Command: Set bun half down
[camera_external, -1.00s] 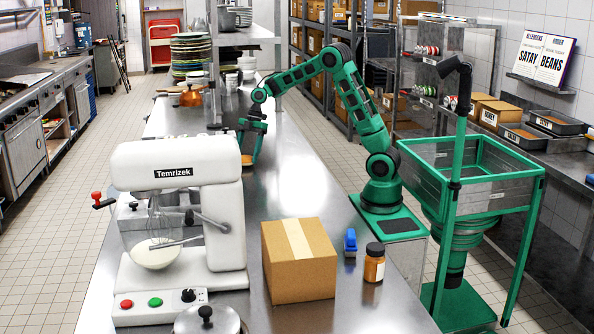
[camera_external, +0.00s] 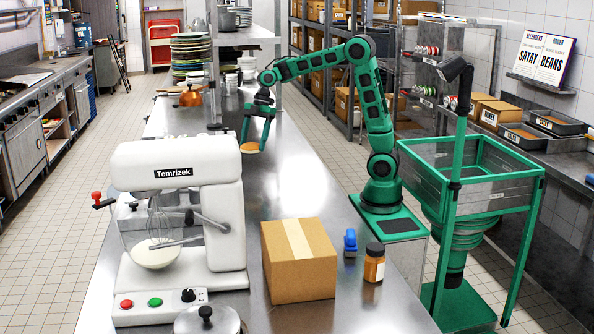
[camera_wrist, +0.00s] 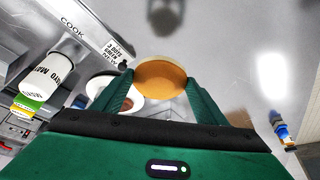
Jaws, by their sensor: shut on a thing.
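My green gripper (camera_external: 256,144) is shut on a brown bun half (camera_external: 249,147) and holds it above the steel counter, beyond the white mixer. In the wrist view, the bun half (camera_wrist: 161,77) sits between the two green fingertips, its orange-brown face showing. A dark shadow lies on the counter ahead of it. Below and left of the bun, partly hidden by the left finger, is a white round dish (camera_wrist: 104,94) with something brown on it.
A white mixer (camera_external: 180,215), a cardboard box (camera_external: 299,260), a blue item (camera_external: 350,243) and an orange jar (camera_external: 374,263) stand on the near counter. Plate stacks (camera_external: 190,55) stand at the back.

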